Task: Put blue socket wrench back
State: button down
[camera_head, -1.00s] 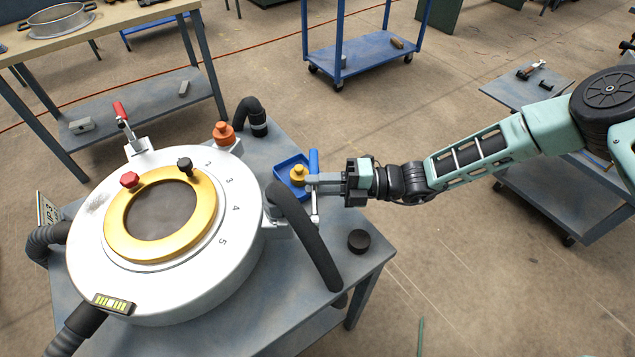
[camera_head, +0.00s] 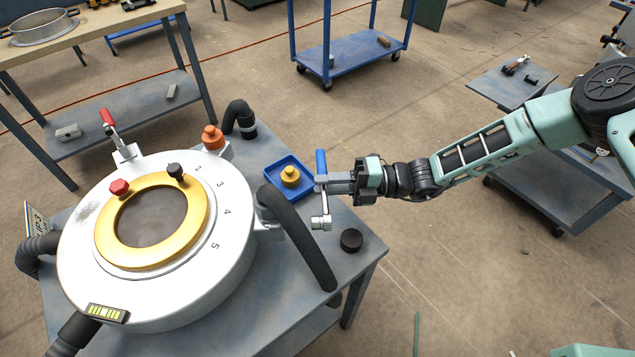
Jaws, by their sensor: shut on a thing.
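My gripper (camera_head: 328,182) is shut on the blue socket wrench (camera_head: 321,163). The wrench has a blue handle pointing up in the picture and a silver shaft with a socket end below the fingers. It is at the right edge of the blue tray (camera_head: 270,176), over the grey table; I cannot tell its exact height. The tray holds a yellow knob-like part (camera_head: 290,177).
The white round extruder unit (camera_head: 215,262) with a gold ring fills the table's left. A thick black hose (camera_head: 302,240) curves close left of the wrench. A black cap (camera_head: 351,240) lies on the table. A grey cart (camera_head: 520,88) with tools stands at right.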

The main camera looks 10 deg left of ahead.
jog(key=shift+v, duration=0.95)
